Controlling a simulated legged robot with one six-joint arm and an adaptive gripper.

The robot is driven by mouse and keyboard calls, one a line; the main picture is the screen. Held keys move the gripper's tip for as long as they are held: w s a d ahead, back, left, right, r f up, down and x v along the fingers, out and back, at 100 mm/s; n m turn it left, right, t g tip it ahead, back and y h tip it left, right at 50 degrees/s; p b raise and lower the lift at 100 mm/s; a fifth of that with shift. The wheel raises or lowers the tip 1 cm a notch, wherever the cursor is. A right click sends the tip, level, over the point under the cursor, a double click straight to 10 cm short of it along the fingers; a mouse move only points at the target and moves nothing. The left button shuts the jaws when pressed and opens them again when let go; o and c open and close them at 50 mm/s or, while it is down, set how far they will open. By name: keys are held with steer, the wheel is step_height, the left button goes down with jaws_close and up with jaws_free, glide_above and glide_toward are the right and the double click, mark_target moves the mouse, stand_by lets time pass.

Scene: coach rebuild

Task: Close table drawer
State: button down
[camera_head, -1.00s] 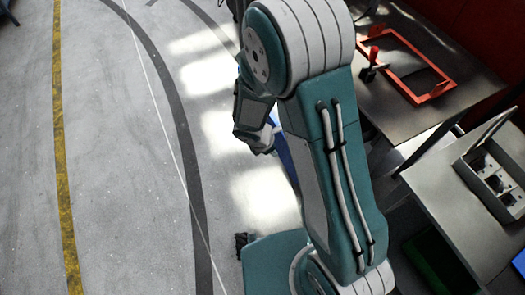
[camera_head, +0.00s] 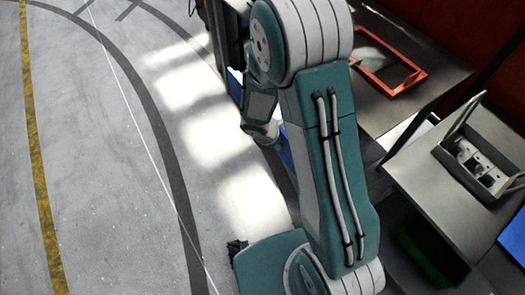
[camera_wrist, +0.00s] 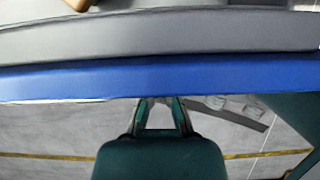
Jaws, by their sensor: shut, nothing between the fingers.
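A blue panel, which looks like the table drawer's front (camera_wrist: 160,78), runs across the wrist view just under a grey tabletop edge (camera_wrist: 160,35). My gripper (camera_wrist: 161,101) is below it, its fingers converging at the panel's lower edge; the tips are partly hidden there, and I cannot tell whether they touch. The fingers are shut with nothing between them. In the head view a bit of blue (camera_head: 287,152) shows beside my arm, which hides most of the drawer side. How far the drawer stands out cannot be told.
A dark table with a red frame (camera_head: 420,78) stands at upper right. A nearer grey table (camera_head: 425,180) holds an open grey box (camera_head: 455,168). A green bin (camera_head: 428,255) sits below it. The floor (camera_head: 100,160) on the left is clear.

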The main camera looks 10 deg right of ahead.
steer(key=w+d, duration=0.2)
steer(key=d, duration=0.3)
steer(key=w+d, duration=0.2)
steer(key=d, duration=0.4)
steer(key=w+d, duration=0.2)
steer(key=d, duration=0.4)
steer(key=shift+d, duration=0.25)
